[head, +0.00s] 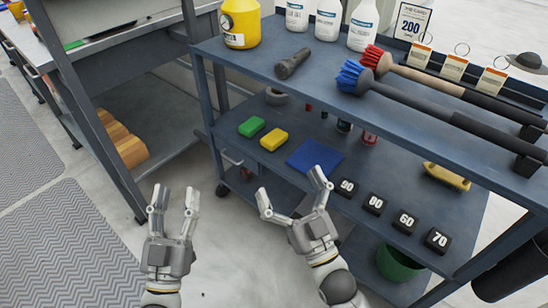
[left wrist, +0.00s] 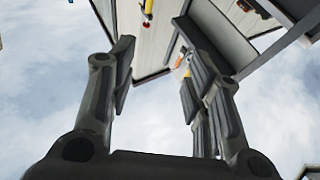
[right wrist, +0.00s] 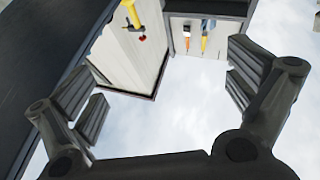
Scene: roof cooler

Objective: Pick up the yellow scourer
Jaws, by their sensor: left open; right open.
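The yellow scourer (head: 274,139) lies on the middle shelf of the blue-grey cart in the head view, just right of a green scourer (head: 252,127). My left gripper (head: 174,197) is open and empty, below and left of the scourers in the picture, in front of the cart. My right gripper (head: 291,192) is open and empty, below the yellow scourer in the picture, near the shelf's front edge. Both grippers point upward in their wrist views, the left (left wrist: 160,75) and the right (right wrist: 160,85), and neither wrist view shows the scourer.
A blue cloth (head: 315,157) lies right of the yellow scourer. Black numbered blocks (head: 375,203) line the shelf's front edge. The top shelf (head: 300,90) overhangs, carrying a yellow jug (head: 240,22), white bottles and brushes (head: 372,60). A cart post (head: 207,95) stands left of the scourers.

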